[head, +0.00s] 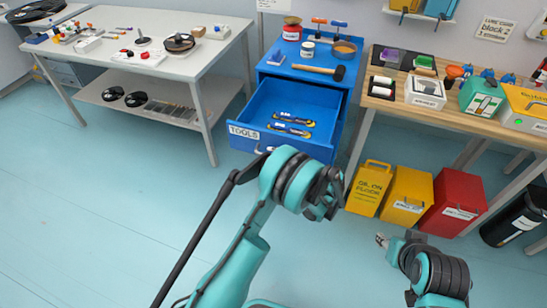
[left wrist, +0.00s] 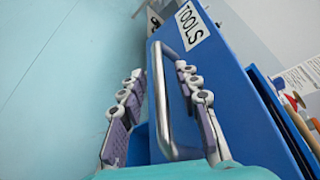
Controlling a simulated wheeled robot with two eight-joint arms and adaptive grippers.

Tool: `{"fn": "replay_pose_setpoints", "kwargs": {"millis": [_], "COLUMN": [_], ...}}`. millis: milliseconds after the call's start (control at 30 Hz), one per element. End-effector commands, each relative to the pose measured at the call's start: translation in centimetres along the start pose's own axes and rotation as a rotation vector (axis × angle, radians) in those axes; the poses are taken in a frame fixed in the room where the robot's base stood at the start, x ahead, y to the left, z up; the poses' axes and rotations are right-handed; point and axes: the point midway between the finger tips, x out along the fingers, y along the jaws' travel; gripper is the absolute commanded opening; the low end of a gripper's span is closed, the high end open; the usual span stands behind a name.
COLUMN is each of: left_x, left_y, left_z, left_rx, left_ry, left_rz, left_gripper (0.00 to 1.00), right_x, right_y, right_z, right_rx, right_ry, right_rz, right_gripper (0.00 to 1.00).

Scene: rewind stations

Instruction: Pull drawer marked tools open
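The drawer marked TOOLS (head: 243,130) stands well out of the blue cabinet (head: 305,57) in the head view, with several tools inside. Its front and label also show in the left wrist view (left wrist: 192,25). The metal handle (left wrist: 162,90) lies between the two fingers of my left gripper (left wrist: 160,110). The fingers are apart, with a clear gap on the left and the handle nearer the right finger; contact is unclear.
A grey table (head: 215,55) stands left of the cabinet and a wooden workbench (head: 460,117) right of it. Yellow bins (head: 370,187) and a red bin (head: 458,200) stand under the workbench. The floor in front of the drawer and to the left is clear.

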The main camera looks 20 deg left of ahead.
Motion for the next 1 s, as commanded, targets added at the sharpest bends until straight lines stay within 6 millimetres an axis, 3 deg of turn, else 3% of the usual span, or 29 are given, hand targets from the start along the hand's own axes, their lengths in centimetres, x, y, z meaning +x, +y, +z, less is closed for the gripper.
{"fn": "replay_pose_setpoints", "kwargs": {"millis": [167, 500, 700, 1000], "left_x": [-1.0, -8.1, -11.1, -12.1], "left_y": [0.0, 0.0, 0.0, 0.0], "left_z": [0.0, -0.1, -0.1, 0.0], "left_rx": [0.001, 0.001, 0.001, 0.000], "left_ry": [0.001, 0.003, 0.002, 0.000], "left_rz": [-0.001, -0.002, -0.001, 0.000], "left_gripper": [0.33, 0.33, 0.33, 0.33], "right_x": [0.0, 0.0, 0.0, 0.0], "right_y": [0.0, 0.0, 0.0, 0.0], "right_z": [0.0, 0.0, 0.0, 0.0], "right_rx": [0.000, 0.000, 0.000, 0.000], "right_ry": [0.000, 0.000, 0.000, 0.000], "right_rz": [0.000, 0.000, 0.000, 0.000], "right_gripper": [0.40, 0.40, 0.40, 0.40]}}
